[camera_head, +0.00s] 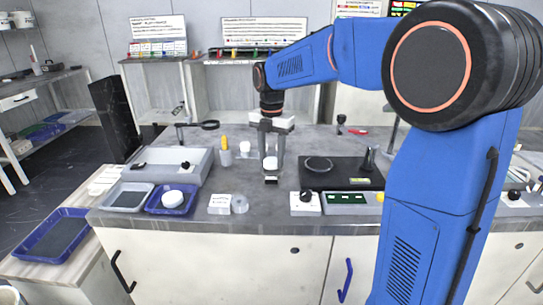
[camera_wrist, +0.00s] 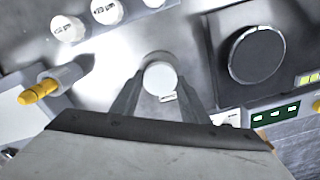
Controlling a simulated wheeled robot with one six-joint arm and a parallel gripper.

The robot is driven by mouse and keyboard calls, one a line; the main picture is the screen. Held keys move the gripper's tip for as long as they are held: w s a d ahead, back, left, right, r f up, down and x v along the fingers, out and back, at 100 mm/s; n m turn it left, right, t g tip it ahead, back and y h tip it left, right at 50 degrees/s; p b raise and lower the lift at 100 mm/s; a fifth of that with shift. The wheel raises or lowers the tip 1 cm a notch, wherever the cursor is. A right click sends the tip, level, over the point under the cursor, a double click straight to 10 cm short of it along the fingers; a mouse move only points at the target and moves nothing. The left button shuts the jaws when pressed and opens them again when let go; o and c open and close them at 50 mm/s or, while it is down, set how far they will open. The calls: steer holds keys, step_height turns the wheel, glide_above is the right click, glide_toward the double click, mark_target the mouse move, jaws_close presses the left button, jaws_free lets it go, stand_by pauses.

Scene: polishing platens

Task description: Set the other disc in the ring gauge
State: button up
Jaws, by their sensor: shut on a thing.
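My gripper (camera_head: 270,165) points down over the middle of the bench. Its fingers are closed on a white disc (camera_head: 270,162), which also shows between the fingertips in the wrist view (camera_wrist: 160,77). Whether the disc touches the surface below is unclear. Another white disc (camera_head: 173,198) lies in a blue tray (camera_head: 153,208) at the left front. A pale, clear-looking ring (camera_head: 240,204), possibly the ring gauge, sits beside a small white card (camera_head: 219,204) near the front edge, left of my gripper. Its inside is too small to make out.
A black polishing unit with a round platen (camera_head: 318,164) stands right of my gripper. A yellow-topped bottle (camera_head: 225,150) stands to its left, near a grey basin (camera_head: 190,158). A grey tray (camera_head: 128,197) lies beside the blue one. White labelled pots (camera_wrist: 67,28) show in the wrist view.

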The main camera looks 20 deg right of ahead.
steer(key=shift+f, duration=0.65)
stand_by(1.4)
steer(key=o, duration=1.2)
steer(key=shift+r, duration=0.15)
step_height(320, 180, up, 17)
steer(key=shift+r, duration=0.1)
steer(key=shift+s, duration=0.1)
